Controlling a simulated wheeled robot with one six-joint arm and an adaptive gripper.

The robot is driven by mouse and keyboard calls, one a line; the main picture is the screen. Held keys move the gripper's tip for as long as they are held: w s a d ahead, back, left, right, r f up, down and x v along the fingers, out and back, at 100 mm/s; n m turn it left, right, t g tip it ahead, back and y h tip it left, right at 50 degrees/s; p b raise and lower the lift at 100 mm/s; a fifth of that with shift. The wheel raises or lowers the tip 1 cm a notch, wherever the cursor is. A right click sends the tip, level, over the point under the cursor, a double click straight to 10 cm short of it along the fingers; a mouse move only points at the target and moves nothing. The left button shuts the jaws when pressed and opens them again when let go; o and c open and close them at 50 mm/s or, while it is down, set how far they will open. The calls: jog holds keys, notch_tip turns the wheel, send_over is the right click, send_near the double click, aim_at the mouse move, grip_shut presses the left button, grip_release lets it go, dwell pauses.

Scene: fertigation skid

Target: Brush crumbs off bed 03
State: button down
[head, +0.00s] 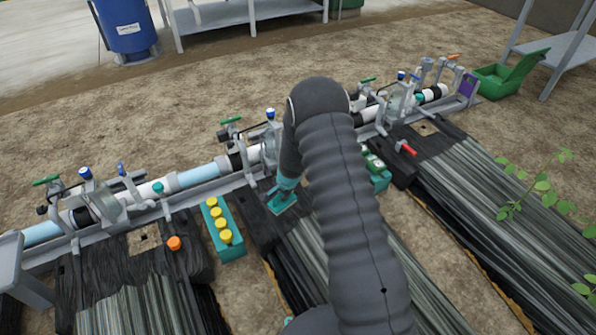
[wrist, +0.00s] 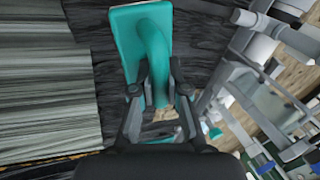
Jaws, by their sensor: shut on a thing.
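My gripper (head: 287,184) is shut on the curved handle of a teal brush (head: 283,203). In the wrist view, my gripper (wrist: 159,88) has its fingers on either side of the handle, and the brush's flat plate (wrist: 125,42) lies over dark cover material. The brush is low over or on the dark head end of the middle bed (head: 257,218); contact is unclear. A left bed (head: 135,275) and a right bed (head: 480,180) also show, each with a small tan patch. I cannot read which is bed 03. No crumbs can be told apart.
A pipe rail with valves (head: 205,178) runs behind the beds. A teal rack with yellow caps (head: 221,228) stands left of the middle bed, another rack (head: 379,177) to its right. An orange knob (head: 174,243) and red handle (head: 408,149) stick up. My arm hides part of the middle bed.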

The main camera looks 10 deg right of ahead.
jog(key=shift+r+p, duration=1.25)
jog(key=shift+r, duration=0.45)
